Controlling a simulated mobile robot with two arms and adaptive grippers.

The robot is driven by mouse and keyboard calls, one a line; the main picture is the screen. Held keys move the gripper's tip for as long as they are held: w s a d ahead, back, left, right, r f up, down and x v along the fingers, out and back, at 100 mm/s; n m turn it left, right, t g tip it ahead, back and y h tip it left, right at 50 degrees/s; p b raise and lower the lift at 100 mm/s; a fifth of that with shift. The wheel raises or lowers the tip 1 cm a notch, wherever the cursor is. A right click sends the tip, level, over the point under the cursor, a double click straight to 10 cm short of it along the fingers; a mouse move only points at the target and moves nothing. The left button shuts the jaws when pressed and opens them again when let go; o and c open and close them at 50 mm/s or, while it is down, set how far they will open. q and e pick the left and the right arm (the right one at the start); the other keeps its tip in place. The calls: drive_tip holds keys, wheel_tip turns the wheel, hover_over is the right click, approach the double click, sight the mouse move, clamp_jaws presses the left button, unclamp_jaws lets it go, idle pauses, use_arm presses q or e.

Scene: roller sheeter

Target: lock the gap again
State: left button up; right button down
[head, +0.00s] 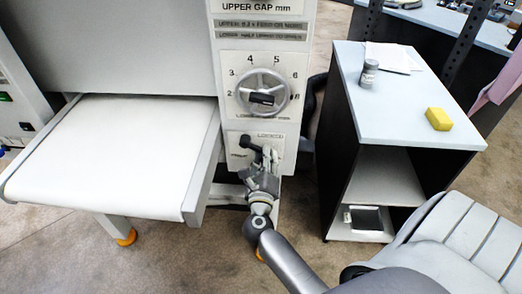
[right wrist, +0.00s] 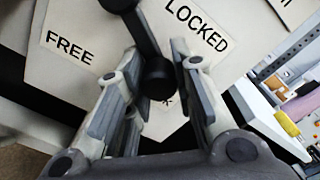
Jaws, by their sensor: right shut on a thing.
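The gap lock lever (head: 249,143) is a black handle on the panel below the handwheel. In the right wrist view its arm (right wrist: 140,32) runs down to a round black knob (right wrist: 157,78). The lever slants down to the right, between the FREE label (right wrist: 69,47) and the LOCKED label (right wrist: 197,25). My right gripper (head: 263,168) is at the lever; in the right wrist view its fingers (right wrist: 157,92) are shut on the knob from both sides. My left gripper is not in view.
The handwheel (head: 263,92) with its numbered dial is just above the lever. The white sheeter table (head: 115,150) juts out at the left. A cabinet (head: 405,105) with a yellow block (head: 439,119) and a grey jar (head: 368,74) stands at the right.

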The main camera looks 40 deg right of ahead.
drive_tip(key=r+n+p, duration=0.1)
drive_tip(key=n+p, duration=0.1)
drive_tip(key=r+n+p, duration=0.1)
drive_tip(key=r+p, duration=0.1)
drive_tip(key=p, duration=0.1)
drive_tip(key=shift+s+d+r+n, duration=0.15)
drive_tip(key=shift+d+r+n, duration=0.15)
drive_tip(key=shift+d+n, duration=0.1)
drive_tip(key=shift+r+n+p, duration=0.3)
drive_tip(key=shift+n+p, duration=0.6)
drive_tip(key=shift+p, duration=0.1)
drive_tip(key=c, duration=1.4)
unclamp_jaws()
drive_tip(key=shift+o, duration=1)
drive_tip(key=shift+a+f, duration=0.1)
drive_tip(key=shift+f, duration=0.1)
